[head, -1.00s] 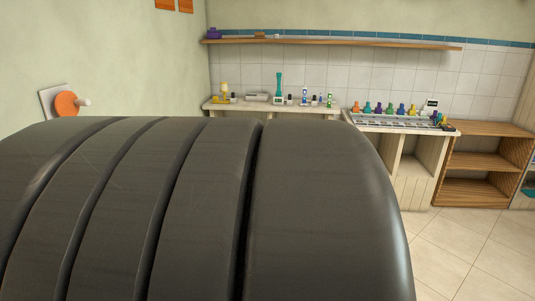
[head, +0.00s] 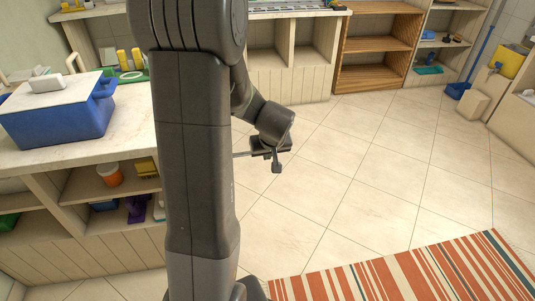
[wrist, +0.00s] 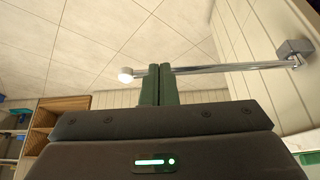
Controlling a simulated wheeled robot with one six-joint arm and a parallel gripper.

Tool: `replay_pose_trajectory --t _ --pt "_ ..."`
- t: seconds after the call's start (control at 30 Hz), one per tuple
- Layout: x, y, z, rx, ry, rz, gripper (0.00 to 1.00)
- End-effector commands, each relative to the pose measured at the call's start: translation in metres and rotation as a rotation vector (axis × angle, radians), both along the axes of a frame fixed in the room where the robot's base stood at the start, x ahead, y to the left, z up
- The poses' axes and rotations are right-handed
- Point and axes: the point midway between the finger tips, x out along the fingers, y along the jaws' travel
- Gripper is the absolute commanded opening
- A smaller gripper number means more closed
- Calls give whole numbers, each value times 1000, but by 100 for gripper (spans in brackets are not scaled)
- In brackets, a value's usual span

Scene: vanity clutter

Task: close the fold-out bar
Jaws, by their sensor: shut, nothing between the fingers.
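The fold-out bar (wrist: 230,67) is a thin shiny metal rod in the wrist view. It runs from a grey bracket (wrist: 294,49) on the pale panelled front at the right to a white round end (wrist: 125,75) at the left, standing out from that front. My gripper (wrist: 160,68) is shut and empty, its dark green fingers together. The fingers cross in front of the bar near its white end and hide a short piece; I cannot tell whether they touch. In the head view my gripper (head: 277,167) is low over the floor, right of my arm.
A pale counter (head: 126,142) with a blue box (head: 62,115) on top stands at the left. An orange cup (head: 109,175) sits on a shelf below. Wooden shelves (head: 375,45) are at the back. The tiled floor (head: 390,165) is clear; a striped rug (head: 410,275) lies in front.

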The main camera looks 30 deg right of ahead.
Motion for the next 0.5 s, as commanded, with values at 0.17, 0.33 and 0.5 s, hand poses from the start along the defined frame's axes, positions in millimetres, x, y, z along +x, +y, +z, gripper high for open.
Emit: replay_pose_trajectory --t 0.17,0.33,0.5 --pt "13 -2 -31 3 4 1 0" --pt "27 -5 -60 3 4 2 0" --pt "42 -9 -79 2 2 2 0"
